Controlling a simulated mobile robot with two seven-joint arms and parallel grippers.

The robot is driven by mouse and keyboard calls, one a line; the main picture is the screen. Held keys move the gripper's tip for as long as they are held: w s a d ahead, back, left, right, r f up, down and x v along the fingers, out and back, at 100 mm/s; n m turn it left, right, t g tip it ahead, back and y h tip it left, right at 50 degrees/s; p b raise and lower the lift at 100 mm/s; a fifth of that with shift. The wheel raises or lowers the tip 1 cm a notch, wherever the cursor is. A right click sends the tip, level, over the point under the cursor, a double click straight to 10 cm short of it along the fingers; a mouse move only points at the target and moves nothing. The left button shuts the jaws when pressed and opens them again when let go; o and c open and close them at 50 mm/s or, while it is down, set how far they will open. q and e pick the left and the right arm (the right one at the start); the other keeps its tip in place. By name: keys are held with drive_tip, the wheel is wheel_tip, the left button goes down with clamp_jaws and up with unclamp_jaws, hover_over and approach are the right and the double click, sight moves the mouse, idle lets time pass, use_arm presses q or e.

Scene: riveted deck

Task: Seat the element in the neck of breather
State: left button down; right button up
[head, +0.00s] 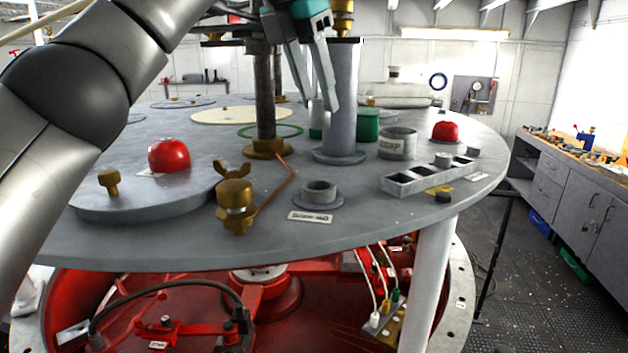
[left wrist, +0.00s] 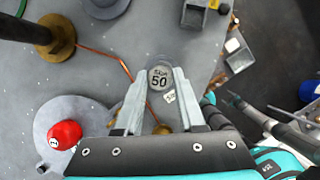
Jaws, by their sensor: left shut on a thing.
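My left gripper (head: 319,105) is above the deck, its fingers closed on the element (left wrist: 160,78). The breather (head: 318,191) is a short grey open neck on a low flange, below the gripper, with a label plate in front. In the left wrist view the element partly covers it.
A tall grey flanged pipe (head: 343,120) stands behind the breather. A brass wing-nut fitting (head: 236,205) with a copper line is to its left. A slotted grey tray (head: 410,184) is at right. A red dome (head: 168,155) sits on the round cover at left.

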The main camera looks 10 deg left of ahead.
sight(312, 121)
use_arm(q)
wheel_tip(312, 121, down, 6)
drive_tip(key=shift+f+b, duration=0.2)
drive_tip(key=shift+b, duration=0.3)
drive_tip(key=shift+f, duration=0.6)
wheel_tip(312, 121, down, 2)
drive_tip(key=shift+f, duration=0.65)
use_arm(e)
drive_tip(key=shift+s+a+f, duration=0.1)
drive_tip(key=shift+a+f, duration=0.55)
drive_tip(key=shift+f, duration=0.3)
drive_tip(key=shift+d, duration=0.1)
use_arm(q)
drive_tip(key=shift+f+b, duration=0.15)
drive_tip(key=shift+b, duration=0.2)
drive_tip(key=c, duration=0.5)
unclamp_jaws()
use_arm(e)
drive_tip(key=shift+d+f, duration=0.1)
drive_tip(key=shift+d, duration=0.1)
